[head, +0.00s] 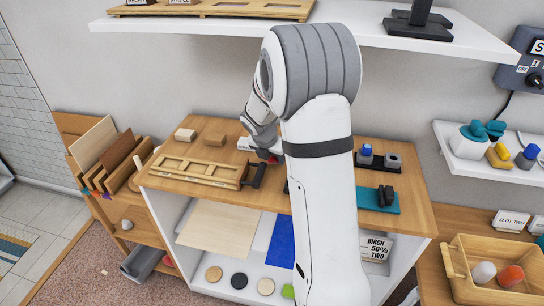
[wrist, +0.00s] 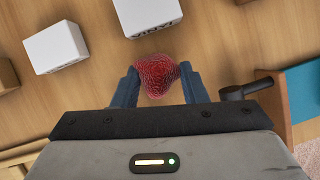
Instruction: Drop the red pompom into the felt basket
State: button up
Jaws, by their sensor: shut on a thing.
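The red pompom (wrist: 157,72) is a fuzzy red ball between the two dark blue fingers of my gripper (wrist: 158,82) in the wrist view. The gripper is shut on it, with a finger against each side. In the head view a small bit of red (head: 264,154) shows below my wrist, over the wooden worktop; my arm hides most of that spot. I cannot make out a felt basket for sure.
The worktop (head: 230,132) holds a wooden frame (head: 198,172), small blocks and a teal mat (head: 380,202). Two white blocks (wrist: 55,46) lie near the pompom in the wrist view. A wooden tray (head: 458,280) stands at lower right. A white shelf (head: 215,27) hangs above.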

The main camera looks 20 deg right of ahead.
jog(key=shift+f, duration=0.2)
jog(key=o, duration=0.9)
jog(key=shift+o, duration=0.2)
jog(key=shift+r, duration=0.1)
